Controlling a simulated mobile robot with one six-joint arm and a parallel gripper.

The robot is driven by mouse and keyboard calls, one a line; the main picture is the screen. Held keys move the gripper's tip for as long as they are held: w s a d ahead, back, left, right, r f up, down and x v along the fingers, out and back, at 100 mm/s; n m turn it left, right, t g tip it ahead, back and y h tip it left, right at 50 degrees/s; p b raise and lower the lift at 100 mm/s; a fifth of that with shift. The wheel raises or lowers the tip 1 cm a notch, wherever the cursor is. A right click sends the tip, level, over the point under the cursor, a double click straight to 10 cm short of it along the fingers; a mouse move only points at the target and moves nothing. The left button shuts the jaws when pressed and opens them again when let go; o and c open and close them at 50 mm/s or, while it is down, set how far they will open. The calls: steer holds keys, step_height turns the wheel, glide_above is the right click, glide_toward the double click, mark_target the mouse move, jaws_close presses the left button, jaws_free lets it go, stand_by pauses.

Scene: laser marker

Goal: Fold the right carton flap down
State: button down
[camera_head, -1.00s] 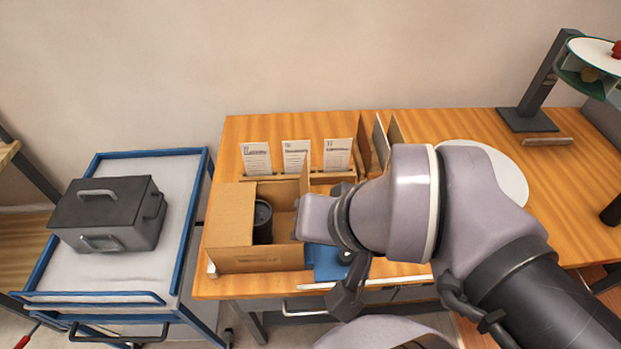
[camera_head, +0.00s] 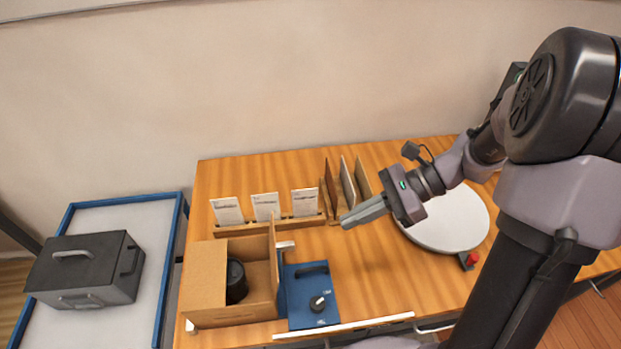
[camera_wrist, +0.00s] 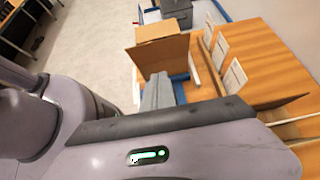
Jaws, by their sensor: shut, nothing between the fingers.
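The open brown carton (camera_head: 235,315) stands at the table's left front, with a black cylindrical item (camera_head: 236,280) inside. Its left flap (camera_head: 204,280) lies folded over the left part of the opening. The right flap (camera_head: 274,262) stands upright along the right side. In the wrist view the upright flap (camera_wrist: 165,56) faces me, with the folded flap (camera_wrist: 158,32) beyond it. My gripper (camera_head: 346,222) is shut and empty, above the table to the right of the carton and apart from the flap. Its closed fingers (camera_wrist: 157,92) also show in the wrist view.
A blue box with a black knob (camera_head: 311,300) sits just right of the carton. Behind are a card rack (camera_head: 283,223) and upright brown dividers (camera_head: 347,185). A round white plate (camera_head: 450,220) lies right. A cart with a dark box (camera_head: 85,270) stands left.

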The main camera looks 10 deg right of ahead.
steer(key=a+r+b+x, duration=0.1)
steer(key=b+x, duration=0.3)
steer(key=x, duration=0.9)
steer(key=shift+a+r, duration=0.5)
steer(key=shift+r, duration=0.15)
steer(key=a+f+h+p, duration=0.1)
steer(key=a+h+p, duration=0.2)
steer(key=p, duration=0.4)
steer(key=a+h+p, duration=0.3)
steer(key=a+p, duration=0.3)
steer(key=p, duration=0.2)
steer(key=a+f+h+p, duration=0.1)
steer(key=a+h+p, duration=0.2)
steer(key=p, duration=0.5)
steer(key=shift+w+a+f, duration=0.1)
steer(key=shift+a+f, duration=0.05)
steer(key=shift+a, duration=0.3)
steer(key=shift+a+f, duration=0.2)
steer(key=shift+a, duration=0.25)
steer(key=shift+w+a+f+b, duration=0.15)
steer(key=shift+a+f, duration=0.3)
steer(key=shift+f, duration=0.25)
steer(key=shift+s+a+f+b, duration=0.15)
steer(key=shift+a+f, duration=0.35)
steer(key=shift+f, duration=0.25)
steer(key=shift+w+f, duration=0.1)
